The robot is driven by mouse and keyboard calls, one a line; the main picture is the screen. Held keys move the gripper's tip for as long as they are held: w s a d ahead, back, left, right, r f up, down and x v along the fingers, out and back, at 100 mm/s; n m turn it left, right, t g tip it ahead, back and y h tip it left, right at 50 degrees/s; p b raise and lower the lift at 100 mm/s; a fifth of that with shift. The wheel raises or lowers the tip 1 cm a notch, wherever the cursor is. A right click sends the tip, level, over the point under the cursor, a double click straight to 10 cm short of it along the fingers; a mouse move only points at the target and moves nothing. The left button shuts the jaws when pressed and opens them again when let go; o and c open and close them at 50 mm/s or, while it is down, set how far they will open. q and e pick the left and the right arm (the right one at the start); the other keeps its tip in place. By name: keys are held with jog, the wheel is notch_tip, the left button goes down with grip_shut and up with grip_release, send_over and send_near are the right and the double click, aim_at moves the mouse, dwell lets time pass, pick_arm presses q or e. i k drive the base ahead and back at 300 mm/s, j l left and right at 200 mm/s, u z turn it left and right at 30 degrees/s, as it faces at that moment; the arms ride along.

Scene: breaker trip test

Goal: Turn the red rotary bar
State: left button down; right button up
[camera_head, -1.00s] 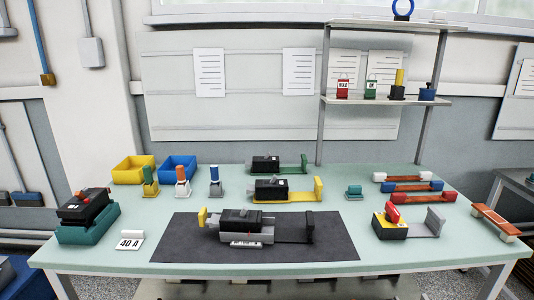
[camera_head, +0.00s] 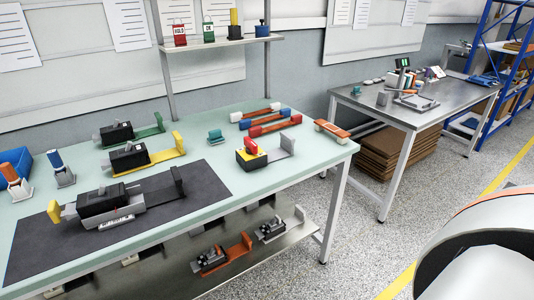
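The red rotary bar (camera_head: 250,147) sits on top of a yellow and dark box (camera_head: 251,158) on the right part of the green-topped table. A grey upright plate on a base (camera_head: 287,145) stands just right of that box. No gripper shows in the head view. A rounded white, orange and dark shape fills the lower right corner, and I cannot tell whether it is part of my arm.
A dark mat (camera_head: 185,199) with a black breaker unit (camera_head: 100,203) covers the table's front left. A metal table (camera_head: 420,110) stands farther right, across open floor.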

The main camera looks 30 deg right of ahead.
aim_at(251, 149)
jog(key=i+l, duration=0.15)
jog(key=l, duration=0.2)
jog(key=i+l, duration=0.15)
jog(key=l, duration=0.2)
jog(key=i+l, duration=0.1)
jog(key=l, duration=0.3)
jog(key=i+l, duration=0.15)
jog(key=l, duration=0.2)
jog(key=i+l, duration=0.15)
jog(key=l, duration=0.2)
jog(key=i+l, duration=0.15)
jog(key=l, duration=0.2)
jog(key=i+l, duration=0.15)
jog(key=l, duration=0.2)
